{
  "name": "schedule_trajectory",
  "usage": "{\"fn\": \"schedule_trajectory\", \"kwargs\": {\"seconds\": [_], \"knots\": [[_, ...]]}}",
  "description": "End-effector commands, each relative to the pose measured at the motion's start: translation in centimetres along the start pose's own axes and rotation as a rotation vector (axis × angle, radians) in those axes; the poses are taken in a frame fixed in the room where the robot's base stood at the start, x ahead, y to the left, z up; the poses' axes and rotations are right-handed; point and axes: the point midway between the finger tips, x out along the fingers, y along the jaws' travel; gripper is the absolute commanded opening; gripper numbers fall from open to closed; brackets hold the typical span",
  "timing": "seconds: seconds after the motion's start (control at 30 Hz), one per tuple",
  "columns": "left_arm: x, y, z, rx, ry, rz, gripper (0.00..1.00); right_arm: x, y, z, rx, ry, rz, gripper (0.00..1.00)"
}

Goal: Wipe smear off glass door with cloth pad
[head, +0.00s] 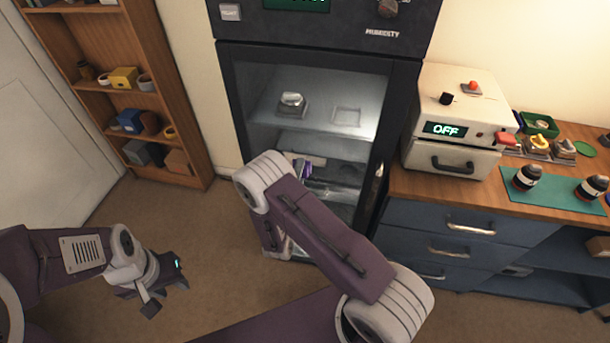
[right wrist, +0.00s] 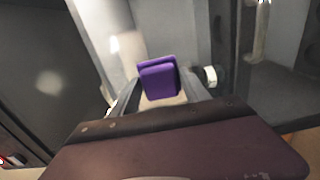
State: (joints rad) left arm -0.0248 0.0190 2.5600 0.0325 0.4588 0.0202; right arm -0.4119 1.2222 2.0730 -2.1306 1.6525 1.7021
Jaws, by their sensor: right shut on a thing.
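The dark-framed cabinet has a glass door (head: 365,85) that looks closed, with its handle (head: 376,190) at the right. My right gripper (right wrist: 160,92) is shut on a purple cloth pad (right wrist: 158,78). The pad's edge shows in the head view (head: 305,169) in front of the lower part of the door; my right arm hides most of that gripper there. I cannot tell whether the pad touches the glass. A pale blurred patch (right wrist: 47,82) shows at the left of the right wrist view; I cannot tell whether it is the smear or a reflection. My left gripper (head: 168,286) is open and empty above the floor.
A wooden shelf (head: 150,50) with small items stands left of the cabinet. Floor is clear around my left gripper.

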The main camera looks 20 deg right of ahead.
Motion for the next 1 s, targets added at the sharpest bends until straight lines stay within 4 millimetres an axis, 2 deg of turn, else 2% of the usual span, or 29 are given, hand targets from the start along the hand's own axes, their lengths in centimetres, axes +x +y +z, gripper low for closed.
{"fn": "schedule_trajectory", "kwargs": {"seconds": [0.2,0.47,0.77,1.0], "knots": [[1.1,0.0,0.1,0.000,0.000,0.000,0.36,-0.2,-0.2,-2.3,0.002,0.001,0.002,0.21],[1.2,0.0,0.1,0.000,0.000,0.000,0.36,-0.2,-0.1,-2.9,0.000,0.000,0.000,0.21],[2.8,-0.1,0.3,0.000,0.000,0.000,0.36,0.1,-0.2,-5.8,0.002,0.001,0.001,0.21],[2.7,-0.1,0.3,0.000,0.000,0.000,0.36,0.1,0.1,-6.1,0.000,0.001,0.000,0.21]]}}
